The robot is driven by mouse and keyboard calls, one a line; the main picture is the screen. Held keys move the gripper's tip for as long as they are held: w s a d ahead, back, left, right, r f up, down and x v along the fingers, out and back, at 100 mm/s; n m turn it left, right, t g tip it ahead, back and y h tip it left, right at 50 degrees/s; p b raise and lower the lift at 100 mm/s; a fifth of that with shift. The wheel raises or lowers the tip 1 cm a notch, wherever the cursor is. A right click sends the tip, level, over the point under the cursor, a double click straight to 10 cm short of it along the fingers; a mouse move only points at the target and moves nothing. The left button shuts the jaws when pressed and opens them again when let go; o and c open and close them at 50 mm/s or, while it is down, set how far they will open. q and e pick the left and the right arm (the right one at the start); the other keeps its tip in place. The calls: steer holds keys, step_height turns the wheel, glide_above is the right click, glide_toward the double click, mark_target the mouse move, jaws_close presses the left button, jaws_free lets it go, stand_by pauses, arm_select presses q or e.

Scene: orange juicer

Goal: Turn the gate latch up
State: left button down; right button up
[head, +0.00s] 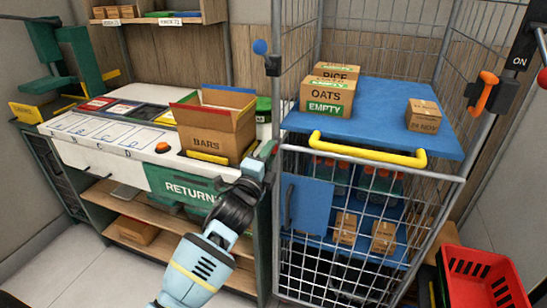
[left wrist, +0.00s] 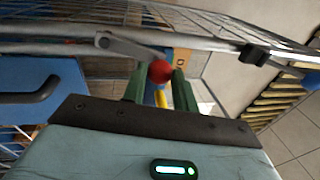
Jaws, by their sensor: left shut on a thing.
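The gate latch (left wrist: 130,50) is a grey lever with a red ball knob (left wrist: 160,72), seen in the left wrist view. It runs from a round pivot on the grey cage rail and slants down to the right to the knob. My left gripper (left wrist: 158,84) has its green fingers closed on either side of the knob. In the head view my left gripper (head: 265,152) is at the left front post of the wire cage, and the latch itself is hidden there. The mesh gate (head: 355,270) stands upright below the blue shelf. My right gripper is out of view.
Left of the cage, a counter holds an open BARS box (head: 218,130) close to my left gripper. The blue shelf (head: 385,108) carries several cartons behind a yellow handle (head: 367,150). A red crate (head: 482,280) stands at the lower right.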

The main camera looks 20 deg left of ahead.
arm_select(q)
steer(key=a+n, duration=0.1)
steer(key=n, duration=0.1)
steer(key=n+y, duration=0.1)
steer(key=n, duration=0.1)
steer(key=shift+a+r, duration=0.15)
steer(key=shift+a, duration=0.2)
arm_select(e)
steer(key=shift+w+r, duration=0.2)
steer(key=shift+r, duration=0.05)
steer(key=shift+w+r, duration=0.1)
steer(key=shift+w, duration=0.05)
arm_select(q)
steer(key=c, duration=1.1)
jaws_free()
steer(key=shift+a, duration=0.1)
steer(key=s+f, duration=0.1)
steer(key=s, duration=0.6)
steer(key=shift+s+f, duration=0.3)
steer(key=shift+a+f, duration=0.1)
